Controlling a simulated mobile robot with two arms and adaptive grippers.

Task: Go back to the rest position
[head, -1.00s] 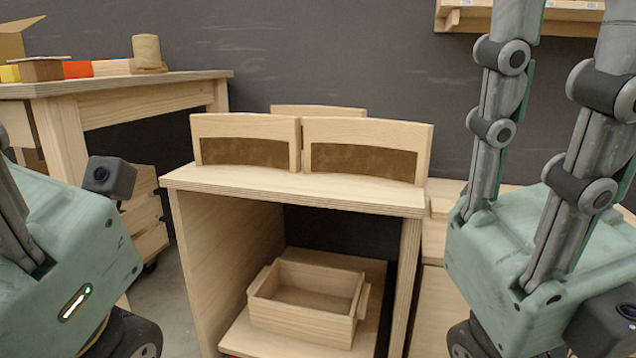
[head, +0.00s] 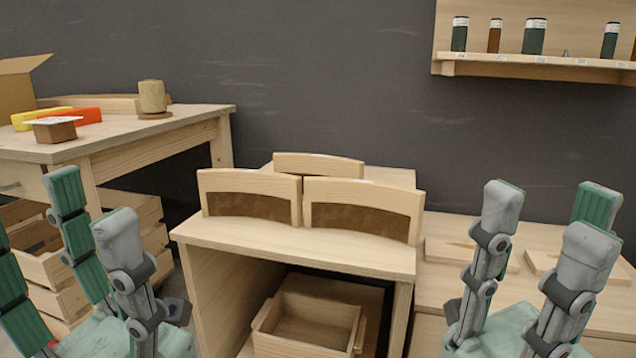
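My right gripper (head: 540,215) is at the lower right of the head view, fingers pointing up and spread wide apart. It is open with nothing between the fingers. My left gripper (head: 85,215) is at the lower left, its fingers also up and apart, with nothing held between them.
A wooden bin (head: 305,325) sits inside the stand. A left table (head: 150,125) carries a twine spool (head: 151,97), coloured blocks and a box. Crates (head: 135,235) stand beneath it. A low right bench (head: 440,285) holds flat wooden pieces. A wall shelf (head: 560,65) holds several bottles.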

